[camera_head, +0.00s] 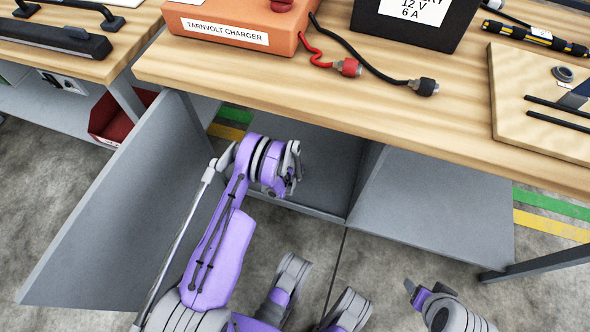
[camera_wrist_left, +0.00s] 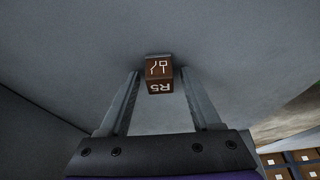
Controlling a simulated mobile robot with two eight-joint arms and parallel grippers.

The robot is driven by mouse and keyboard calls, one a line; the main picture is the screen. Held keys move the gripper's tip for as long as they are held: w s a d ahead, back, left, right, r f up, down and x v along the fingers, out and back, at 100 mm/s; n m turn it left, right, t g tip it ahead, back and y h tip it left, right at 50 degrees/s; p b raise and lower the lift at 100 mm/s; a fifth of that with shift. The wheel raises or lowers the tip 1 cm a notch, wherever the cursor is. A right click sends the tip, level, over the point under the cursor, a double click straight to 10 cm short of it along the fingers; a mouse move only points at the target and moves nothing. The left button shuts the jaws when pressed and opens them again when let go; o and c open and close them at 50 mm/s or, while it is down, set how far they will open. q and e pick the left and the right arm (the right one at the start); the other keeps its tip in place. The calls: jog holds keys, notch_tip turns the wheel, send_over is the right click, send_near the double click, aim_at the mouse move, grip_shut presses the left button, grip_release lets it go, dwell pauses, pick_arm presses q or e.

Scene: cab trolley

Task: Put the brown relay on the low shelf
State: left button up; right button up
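The brown relay (camera_wrist_left: 159,76), marked R5 with a white symbol, shows in the left wrist view against a grey surface. It sits between the fingertips of my left gripper (camera_wrist_left: 159,80), with a narrow gap on each side, so the fingers look open around it. In the head view my left gripper (camera_head: 290,178) reaches into the open bay under the bench, and the relay is hidden there. The grey low shelf (camera_head: 325,160) shows inside that bay. My right gripper (camera_head: 412,292) is at the lower right, away from the shelf; its opening is unclear.
A grey door (camera_head: 120,215) stands open left of my left arm. A grey panel (camera_head: 430,210) lies right of the bay. The wooden benchtop (camera_head: 300,80) overhangs it, carrying an orange charger (camera_head: 240,22) and cables. Several brown blocks (camera_wrist_left: 305,157) show at the wrist view's lower right.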

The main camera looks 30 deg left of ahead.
pick_arm(q)
jog(key=p+v, duration=0.3)
jog(key=v, duration=0.9)
jog(key=shift+r, duration=0.15)
jog(key=shift+s, duration=0.1)
